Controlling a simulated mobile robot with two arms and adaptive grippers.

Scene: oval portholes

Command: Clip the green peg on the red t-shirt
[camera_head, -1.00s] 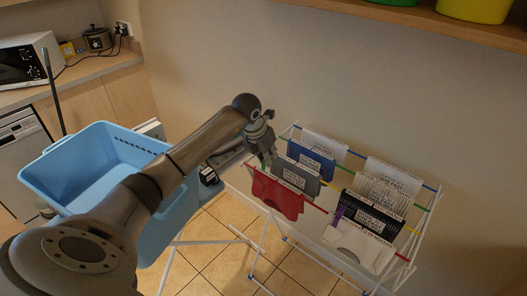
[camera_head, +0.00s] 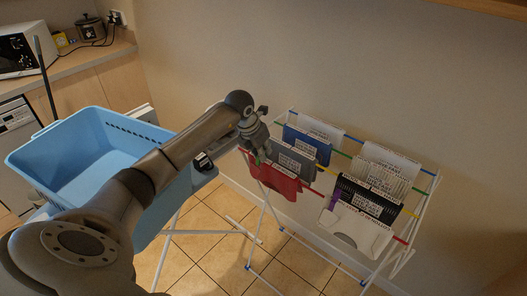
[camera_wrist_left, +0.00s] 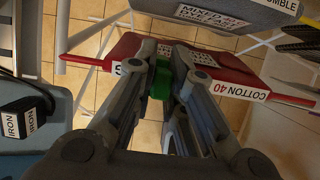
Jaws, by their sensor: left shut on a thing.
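The red t-shirt (camera_head: 275,180) hangs over the front rod of the drying rack, on its left part. In the left wrist view the red t-shirt (camera_wrist_left: 228,68) runs across the upper part of the picture. My left gripper (camera_head: 259,156) is at the top edge of the shirt in the head view. In the left wrist view its fingertips (camera_wrist_left: 161,68) are closed on the green peg (camera_wrist_left: 160,80). The peg overlaps the shirt in that view; I cannot tell whether it grips the cloth. My right gripper is in neither view.
The drying rack (camera_head: 432,195) holds several other clothes, among them a blue one (camera_head: 304,145), a grey one (camera_head: 290,160) and a white one (camera_head: 357,229). A light blue basket (camera_head: 85,150) stands to the left. An iron box (camera_wrist_left: 30,115) is at the left in the wrist view.

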